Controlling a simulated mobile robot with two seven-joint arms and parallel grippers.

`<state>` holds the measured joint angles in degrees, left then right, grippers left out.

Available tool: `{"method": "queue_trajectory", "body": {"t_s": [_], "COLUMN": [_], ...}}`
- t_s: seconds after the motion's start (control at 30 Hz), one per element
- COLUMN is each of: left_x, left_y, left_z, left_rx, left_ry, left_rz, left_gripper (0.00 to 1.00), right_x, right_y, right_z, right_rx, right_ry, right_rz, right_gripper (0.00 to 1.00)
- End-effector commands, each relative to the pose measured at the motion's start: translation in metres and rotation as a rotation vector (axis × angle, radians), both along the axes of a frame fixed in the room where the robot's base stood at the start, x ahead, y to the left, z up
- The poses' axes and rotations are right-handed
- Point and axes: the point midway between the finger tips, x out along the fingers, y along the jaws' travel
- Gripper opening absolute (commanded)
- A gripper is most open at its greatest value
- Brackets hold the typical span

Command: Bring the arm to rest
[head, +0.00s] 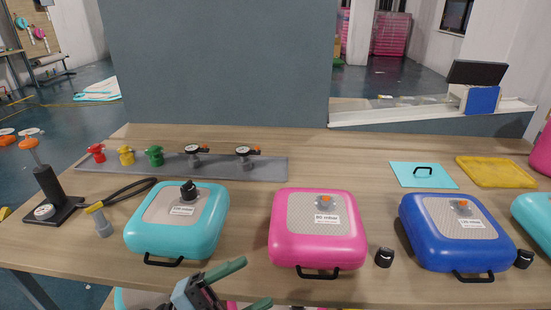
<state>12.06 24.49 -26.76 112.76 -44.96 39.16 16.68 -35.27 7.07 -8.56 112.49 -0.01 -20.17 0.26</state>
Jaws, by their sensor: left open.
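My left gripper (254,283) shows at the bottom edge of the head view, with two green fingers spread apart and nothing between them. It is low, in front of the table's near edge, below the gap between the teal inflatable track (178,228) and the pink inflatable track (318,235). The rest of the left arm is cut off by the picture's lower edge. My right gripper is not in view.
A blue track (456,240) and part of another teal one stand at right. Black caps (384,257) lie beside the tracks. A black hand pump (47,195) with a hose is at left. A grey valve strip (225,167) lies behind; a yellow tray (497,172) is back right.

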Motion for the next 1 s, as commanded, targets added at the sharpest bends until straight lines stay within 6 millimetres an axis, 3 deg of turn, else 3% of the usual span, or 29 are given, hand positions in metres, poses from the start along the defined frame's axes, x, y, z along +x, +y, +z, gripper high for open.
{"method": "queue_trajectory", "body": {"t_s": [0.13, 0.27, 0.43, 0.6, 0.8, 1.0], "left_x": [0.017, 0.015, -0.024, -0.090, -0.152, -0.169], "left_y": [0.033, 0.069, 0.112, 0.138, 0.151, 0.153], "left_z": [-0.048, -0.112, -0.206, -0.282, -0.327, -0.336], "left_rx": [-0.150, -0.222, -0.250, -0.230, -0.199, -0.189], "left_ry": [0.317, 0.617, 1.011, 1.349, 1.593, 1.657], "left_rz": [0.262, 0.490, 0.742, 0.916, 1.017, 1.038], "left_gripper": [0.70, 0.70, 0.70, 0.70, 0.70, 0.70], "right_x": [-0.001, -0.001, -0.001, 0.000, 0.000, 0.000], "right_y": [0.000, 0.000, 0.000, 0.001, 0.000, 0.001], "right_z": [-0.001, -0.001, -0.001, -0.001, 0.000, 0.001], "right_rx": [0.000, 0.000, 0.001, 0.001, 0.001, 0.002], "right_ry": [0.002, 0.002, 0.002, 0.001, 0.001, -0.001], "right_rz": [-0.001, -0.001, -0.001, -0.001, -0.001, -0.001], "right_gripper": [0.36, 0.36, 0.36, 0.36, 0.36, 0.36]}}
